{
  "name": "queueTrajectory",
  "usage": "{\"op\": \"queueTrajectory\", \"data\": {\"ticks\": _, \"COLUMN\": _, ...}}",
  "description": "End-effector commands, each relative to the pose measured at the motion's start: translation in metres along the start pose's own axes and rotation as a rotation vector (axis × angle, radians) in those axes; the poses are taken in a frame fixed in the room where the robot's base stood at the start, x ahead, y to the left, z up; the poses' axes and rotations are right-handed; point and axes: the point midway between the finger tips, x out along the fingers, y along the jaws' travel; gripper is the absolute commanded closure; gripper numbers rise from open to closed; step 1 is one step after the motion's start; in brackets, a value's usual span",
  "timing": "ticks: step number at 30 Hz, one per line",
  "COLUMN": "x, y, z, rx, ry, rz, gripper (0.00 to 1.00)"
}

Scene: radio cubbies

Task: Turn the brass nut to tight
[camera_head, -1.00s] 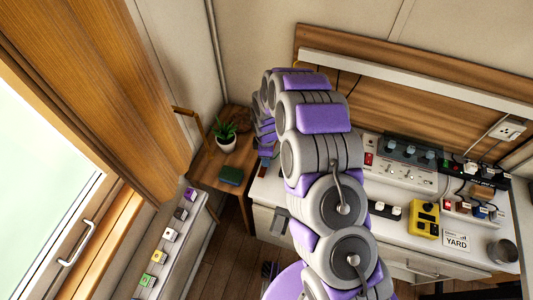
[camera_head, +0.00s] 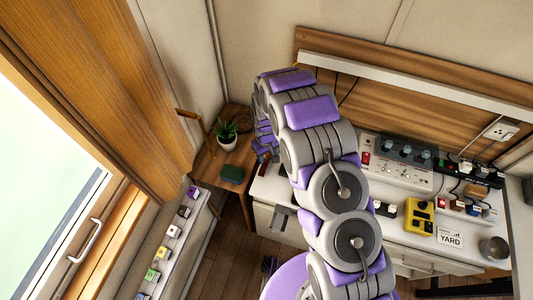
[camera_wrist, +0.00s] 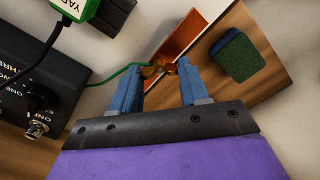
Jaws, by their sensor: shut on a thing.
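In the wrist view the brass nut (camera_wrist: 158,69), a small winged piece, sits at a copper-coloured plate (camera_wrist: 182,40). A green wire (camera_wrist: 115,75) runs to it from the left. My gripper (camera_wrist: 160,74) has its two blue fingers on either side of the nut, shut on it. The fingertips partly cover the nut's edges, and any tight mark is not visible. In the head view my arm hides the nut, and my gripper cannot be made out clearly.
A green block (camera_wrist: 238,55) is at right. In the head view, a potted plant (camera_head: 227,138) stands on the wooden corner shelf; a yellow device (camera_head: 418,216) is on the white desk.

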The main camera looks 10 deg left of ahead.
Motion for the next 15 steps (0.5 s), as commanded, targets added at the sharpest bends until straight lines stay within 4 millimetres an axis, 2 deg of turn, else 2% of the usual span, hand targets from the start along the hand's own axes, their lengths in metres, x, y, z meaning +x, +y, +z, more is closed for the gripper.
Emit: {"op": "queueTrajectory", "data": {"ticks": 15, "x": -0.0017, "y": 0.0011, "z": -0.004, "rx": 0.47, "ry": 0.012, "rz": 0.001, "gripper": 0.86}}
